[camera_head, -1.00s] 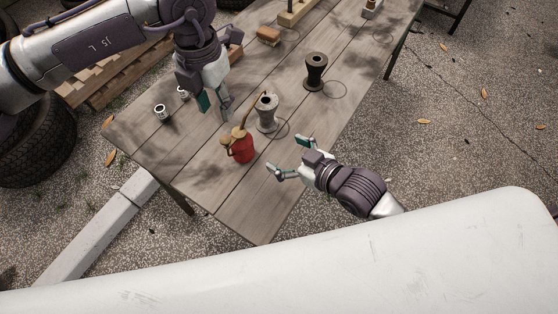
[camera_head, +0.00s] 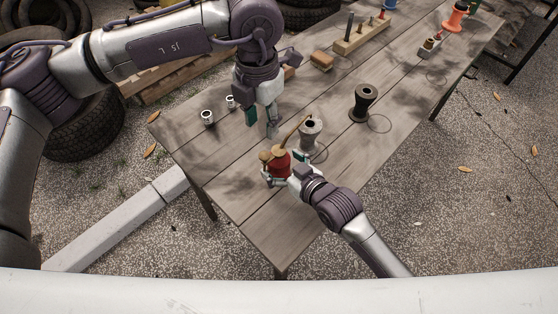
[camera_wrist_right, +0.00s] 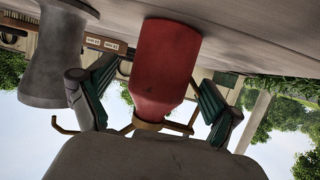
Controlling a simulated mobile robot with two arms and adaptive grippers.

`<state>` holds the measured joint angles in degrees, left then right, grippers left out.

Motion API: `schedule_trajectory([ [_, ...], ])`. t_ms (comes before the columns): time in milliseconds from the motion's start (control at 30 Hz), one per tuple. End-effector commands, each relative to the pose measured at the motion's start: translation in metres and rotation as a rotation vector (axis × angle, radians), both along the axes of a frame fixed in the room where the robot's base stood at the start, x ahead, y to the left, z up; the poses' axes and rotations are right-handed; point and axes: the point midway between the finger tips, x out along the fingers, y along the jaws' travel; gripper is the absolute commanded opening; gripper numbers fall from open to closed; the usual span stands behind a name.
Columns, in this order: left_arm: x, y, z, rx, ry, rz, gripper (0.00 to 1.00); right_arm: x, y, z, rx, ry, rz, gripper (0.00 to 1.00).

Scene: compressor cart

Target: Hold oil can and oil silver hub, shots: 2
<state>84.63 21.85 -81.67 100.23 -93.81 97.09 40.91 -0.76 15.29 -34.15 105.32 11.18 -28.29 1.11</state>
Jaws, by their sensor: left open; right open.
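The red oil can (camera_head: 279,162) with a brass spout stands upright near the front of the wooden table. The silver hub (camera_head: 310,137), a grey spool shape, stands just behind and right of it; the spout reaches toward its top. My right gripper (camera_head: 284,172) is open with its fingers around the can. In the right wrist view, which is upside down, the can (camera_wrist_right: 166,62) lies between the two green-padded fingers, and a grey hub (camera_wrist_right: 52,60) is beside the left one. My left gripper (camera_head: 262,123) is open and empty, pointing down left of the hub.
A dark hub (camera_head: 363,104) stands farther right. Two small metal cups (camera_head: 208,117) sit at the table's left. A brown block (camera_head: 321,61), a wooden peg board (camera_head: 362,38) and an orange item (camera_head: 455,18) are at the back.

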Motion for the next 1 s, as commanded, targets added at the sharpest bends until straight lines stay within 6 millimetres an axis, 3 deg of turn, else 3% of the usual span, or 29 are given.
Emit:
schedule_trajectory([
  [467, -0.0001, -0.0001, 0.0000, 0.000, 0.000, 0.000, 0.42, 0.0109, 0.0084, -0.0057, 0.000, 0.000, 0.001, 0.91],
  [933, 0.0000, 0.0000, 0.0000, 0.000, 0.000, 0.000, 0.42, 0.0107, 0.0080, -0.0058, -0.001, 0.001, 0.000, 0.14],
  [1000, 0.0001, 0.0001, -0.0002, 0.001, -0.001, -0.010, 0.30, 0.0107, 0.0080, -0.0058, -0.001, 0.001, 0.000, 0.14],
])
